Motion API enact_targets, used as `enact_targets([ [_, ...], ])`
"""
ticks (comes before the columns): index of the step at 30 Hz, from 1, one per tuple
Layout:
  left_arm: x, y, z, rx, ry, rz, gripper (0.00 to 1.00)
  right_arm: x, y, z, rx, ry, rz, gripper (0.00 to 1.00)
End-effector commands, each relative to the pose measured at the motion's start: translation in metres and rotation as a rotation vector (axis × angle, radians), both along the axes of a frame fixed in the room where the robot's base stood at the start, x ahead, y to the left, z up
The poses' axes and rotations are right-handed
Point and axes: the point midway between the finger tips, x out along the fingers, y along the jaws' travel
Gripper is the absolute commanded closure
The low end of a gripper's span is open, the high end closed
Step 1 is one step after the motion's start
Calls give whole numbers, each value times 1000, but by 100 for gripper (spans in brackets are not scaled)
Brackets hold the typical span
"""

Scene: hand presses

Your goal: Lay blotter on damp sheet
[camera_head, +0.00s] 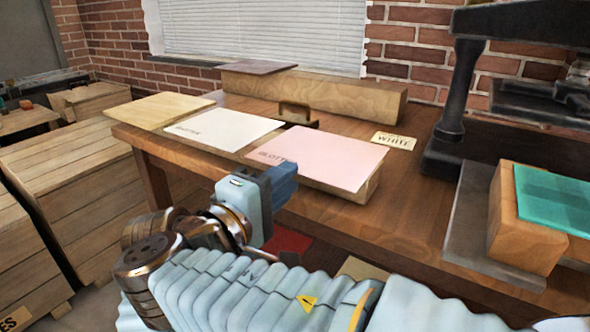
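A pink sheet lettered "BLOTT…" (325,158) lies flat on a low wooden block on the table. A white sheet with small dark lettering (222,128) lies to its left. I cannot tell which sheet is damp; none looks visibly wet. A teal sheet or pad (556,198) lies on a wooden block at the right. My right gripper (284,183) is in front of the table's front edge, below and left of the pink sheet. It seems to touch no sheet, and its finger gap is not clear from this angle. My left gripper is out of view.
A dark press (446,110) stands at the back right. A small card reading "WHITE" (394,141) lies beside the pink sheet. A pale wooden board (160,111) is at the table's left end. A long wooden beam (330,95) runs along the back. Wooden crates (80,182) stand left.

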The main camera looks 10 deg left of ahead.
Motion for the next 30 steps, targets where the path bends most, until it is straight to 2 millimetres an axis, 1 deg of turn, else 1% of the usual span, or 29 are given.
enact_targets([
  [1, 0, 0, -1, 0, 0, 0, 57, 7, -3, -1, 0, 1, -3, 80],
  [3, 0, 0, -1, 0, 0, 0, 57, 14, -6, -1, 1, 1, -2, 80],
  [7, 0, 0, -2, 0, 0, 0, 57, 23, -9, 0, 1, 1, -1, 80],
  [11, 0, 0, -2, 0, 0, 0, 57, 27, -10, 0, 0, 1, -1, 80],
  [18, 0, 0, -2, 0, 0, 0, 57, 27, -10, 0, 0, 1, 0, 80],
  [26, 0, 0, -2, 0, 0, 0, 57, 27, -10, 0, 0, 1, 0, 100],
  [30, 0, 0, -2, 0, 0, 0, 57, 27, -10, -1, 0, 1, 0, 100],
])
